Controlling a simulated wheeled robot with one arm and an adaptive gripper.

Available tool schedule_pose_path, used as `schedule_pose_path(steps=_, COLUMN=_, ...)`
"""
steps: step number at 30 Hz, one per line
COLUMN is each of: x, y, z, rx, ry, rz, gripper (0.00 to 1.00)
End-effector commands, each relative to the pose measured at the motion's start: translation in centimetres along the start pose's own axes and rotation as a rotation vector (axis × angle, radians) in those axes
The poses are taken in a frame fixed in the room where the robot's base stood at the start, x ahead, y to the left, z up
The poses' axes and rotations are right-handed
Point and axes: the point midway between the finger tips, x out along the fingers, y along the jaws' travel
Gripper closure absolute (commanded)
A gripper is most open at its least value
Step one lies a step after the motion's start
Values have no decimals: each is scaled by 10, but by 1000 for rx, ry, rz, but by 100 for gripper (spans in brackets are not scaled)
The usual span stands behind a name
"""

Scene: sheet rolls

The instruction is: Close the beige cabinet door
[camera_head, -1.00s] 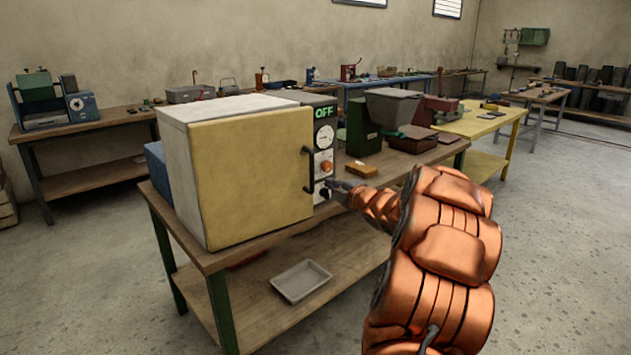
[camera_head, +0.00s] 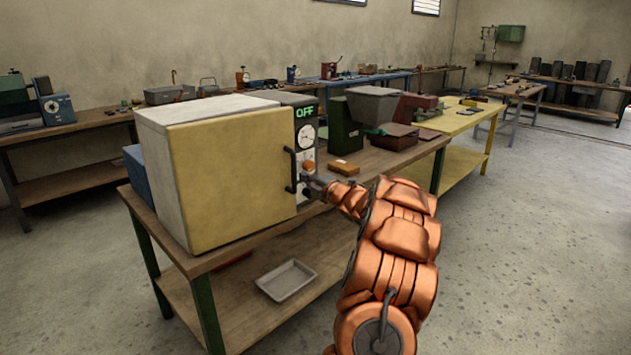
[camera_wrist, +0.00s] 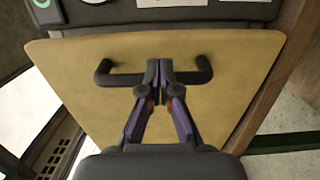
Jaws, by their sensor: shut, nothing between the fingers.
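The beige cabinet door (camera_head: 230,175) covers the front of a white box-shaped cabinet (camera_head: 155,180) on a wooden bench. It looks flush or nearly so; I cannot tell whether a small gap remains. A dark bar handle (camera_head: 290,170) stands on its right edge, beside the control panel (camera_head: 306,135) reading OFF. My gripper (camera_head: 306,184) is at the handle's lower part in the head view. In the wrist view, the door (camera_wrist: 230,100) fills the middle. My gripper (camera_wrist: 160,75) is shut and empty, its fingertips overlapping the handle (camera_wrist: 115,78). Contact is unclear.
The wooden bench (camera_head: 245,245) carries an orange-brown block (camera_head: 344,168), a green box (camera_head: 343,128) and a grey hopper (camera_head: 373,104) beyond my arm. A grey tray (camera_head: 287,280) lies on its lower shelf. The floor at right (camera_head: 530,240) is clear.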

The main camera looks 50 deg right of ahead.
Motion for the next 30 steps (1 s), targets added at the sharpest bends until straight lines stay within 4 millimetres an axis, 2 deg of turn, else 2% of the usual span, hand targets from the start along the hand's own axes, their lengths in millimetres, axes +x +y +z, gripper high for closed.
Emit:
schedule_pose_path(steps=6, x=30, y=2, z=0, rx=-1, ry=-1, rz=0, gripper=100)
schedule_pose_path(steps=12, x=44, y=0, z=0, rx=1, ry=-2, rz=-2, gripper=100)
schedule_pose_path(steps=26, x=48, y=0, z=0, rx=0, ry=-1, rz=0, gripper=100)
schedule_pose_path(steps=30, x=58, y=0, z=-9, rx=-4, ry=12, rz=-1, gripper=100)
